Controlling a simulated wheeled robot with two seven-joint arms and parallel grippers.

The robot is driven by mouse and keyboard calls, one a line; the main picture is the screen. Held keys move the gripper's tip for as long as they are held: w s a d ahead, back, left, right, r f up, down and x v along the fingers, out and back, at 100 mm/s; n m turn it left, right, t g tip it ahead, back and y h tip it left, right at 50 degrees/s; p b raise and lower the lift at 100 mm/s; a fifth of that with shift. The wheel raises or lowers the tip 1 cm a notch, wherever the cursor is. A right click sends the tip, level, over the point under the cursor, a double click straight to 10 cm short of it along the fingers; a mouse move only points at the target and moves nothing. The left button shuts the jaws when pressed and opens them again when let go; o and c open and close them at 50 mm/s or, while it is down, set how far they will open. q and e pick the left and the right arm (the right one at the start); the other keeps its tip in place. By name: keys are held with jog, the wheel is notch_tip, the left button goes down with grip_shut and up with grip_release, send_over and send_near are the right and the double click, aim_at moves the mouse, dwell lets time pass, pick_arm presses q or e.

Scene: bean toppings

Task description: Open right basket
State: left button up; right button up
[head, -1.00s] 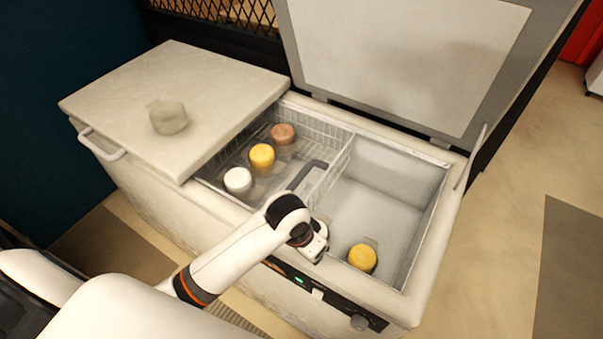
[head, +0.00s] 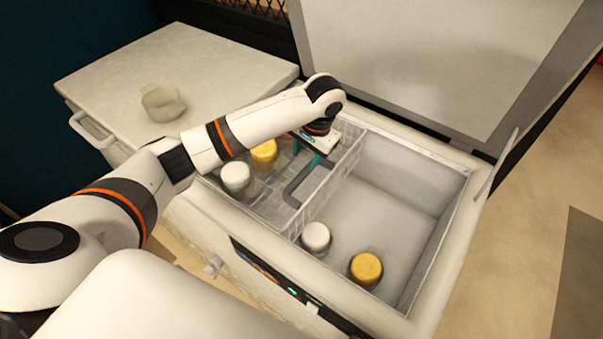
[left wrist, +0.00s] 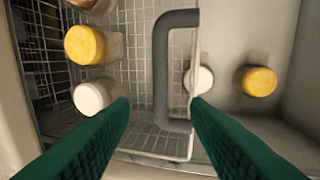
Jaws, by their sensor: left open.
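A wire basket (head: 327,192) sits in the left part of the open freezer chest, with a dark grey U-shaped handle (head: 289,191) along its right side. My left gripper (head: 307,155) is over the basket, pointing down, near the far end of the handle. Its green fingers are open and empty. In the left wrist view the gripper (left wrist: 160,108) has the handle (left wrist: 162,70) between its fingers in the picture; I cannot tell if they touch it. A white-topped jar (head: 236,177) and a yellow-topped jar (head: 264,153) stand in the basket. My right gripper is not in view.
The deep compartment right of the basket holds a white-topped jar (head: 316,237) and a yellow-topped jar (head: 366,269). The raised lid (head: 430,60) stands behind. A closed lid (head: 200,75) on the left carries a translucent container (head: 163,103).

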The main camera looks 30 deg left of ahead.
aim_at(300, 177)
pick_arm(q)
jog(key=x, duration=1)
jog(key=shift+d, duration=0.1)
grip_shut()
